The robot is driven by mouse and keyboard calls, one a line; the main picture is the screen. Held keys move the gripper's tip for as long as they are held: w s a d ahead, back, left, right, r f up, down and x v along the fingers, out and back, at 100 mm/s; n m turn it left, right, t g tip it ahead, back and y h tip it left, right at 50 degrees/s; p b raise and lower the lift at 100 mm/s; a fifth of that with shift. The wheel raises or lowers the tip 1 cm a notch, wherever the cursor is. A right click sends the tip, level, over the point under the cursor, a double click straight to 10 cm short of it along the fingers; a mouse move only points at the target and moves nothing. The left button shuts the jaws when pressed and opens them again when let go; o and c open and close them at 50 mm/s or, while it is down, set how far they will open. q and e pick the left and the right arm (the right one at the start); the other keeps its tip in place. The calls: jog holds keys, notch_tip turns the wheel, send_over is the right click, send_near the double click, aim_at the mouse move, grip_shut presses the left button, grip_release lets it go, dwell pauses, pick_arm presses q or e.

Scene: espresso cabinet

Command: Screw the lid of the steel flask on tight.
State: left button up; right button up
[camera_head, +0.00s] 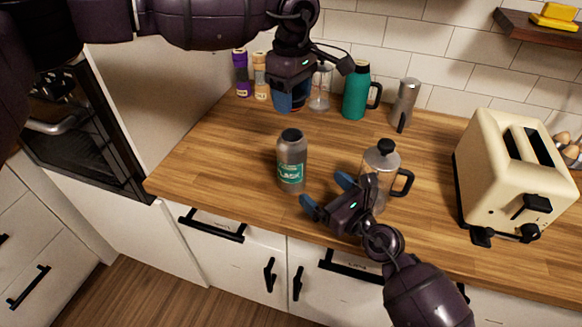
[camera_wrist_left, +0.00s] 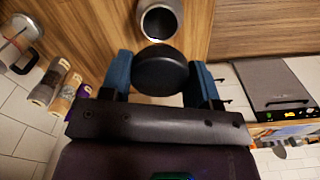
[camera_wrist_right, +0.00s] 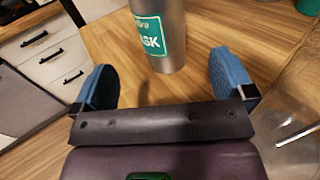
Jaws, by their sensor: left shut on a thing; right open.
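The steel flask (camera_head: 291,170) with a green label stands upright on the wooden counter (camera_head: 225,165). Its mouth is open; the left wrist view shows the flask's opening (camera_wrist_left: 160,21) just beyond the lid. My left gripper (camera_head: 290,98) is shut on the round black lid (camera_wrist_left: 161,70), held above and apart from the flask; the head view mostly hides the lid. My right gripper (camera_head: 326,192) is open and empty, low to the right of the flask. In the right wrist view the flask (camera_wrist_right: 160,40) stands ahead, between the lines of the fingers and not touching them.
A French press (camera_head: 381,178) stands close beside my right gripper. A cream toaster (camera_head: 487,165) is at the right. A green jug (camera_head: 356,92), a grey grinder (camera_head: 405,103) and jars (camera_head: 241,72) stand at the back wall. The counter left of the flask is clear.

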jog(key=shift+w+a, duration=0.1)
jog(key=x, duration=1.1)
jog(key=shift+w+a, duration=0.3)
jog(key=shift+c, duration=0.5)
jog(key=c, duration=1.2)
pick_arm(q)
send_over(292, 140)
jog(key=shift+f, duration=2.5)
